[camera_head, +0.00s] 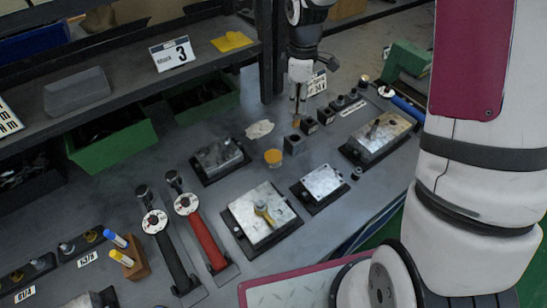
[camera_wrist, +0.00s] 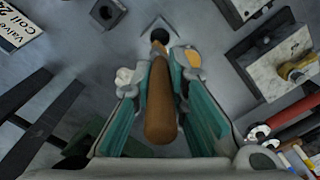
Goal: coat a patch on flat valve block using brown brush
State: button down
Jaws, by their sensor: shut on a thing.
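My gripper (camera_head: 299,98) is shut on the brown brush, whose wooden handle (camera_wrist: 161,105) shows between the teal fingers in the wrist view. The brush points down over a small square holder with a dark hole (camera_wrist: 159,36); I cannot tell whether its tip is inside. The holder also shows in the head view (camera_head: 294,144). A flat valve block (camera_head: 321,184), a grey metal plate without a handle on a dark base, lies to the right and nearer. An orange-filled pot (camera_head: 273,158) stands left of the holder, partly hidden by a finger in the wrist view.
Valve blocks with handles lie nearby, one with a yellow handle (camera_head: 262,212) and one at right (camera_head: 381,136). Several small dark holders run right of the brush. Red (camera_head: 206,240) and black tools lie at front left. A shelf with a green bin (camera_head: 112,142) stands at left.

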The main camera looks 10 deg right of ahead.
dwell(0.3)
jog(key=s+a+f+p, duration=0.1)
jog(key=s+a+p, duration=0.2)
jog(key=a+p, duration=0.35)
notch_tip(320, 180, down, 6)
jog(key=b, duration=0.2)
jog(key=shift+a, duration=0.45)
jog(key=shift+f, duration=0.6)
dwell(2.0)
notch_tip(320, 180, up, 7)
jog(key=p, duration=0.1)
dwell(0.8)
dwell(0.5)
jog(key=shift+d, duration=0.1)
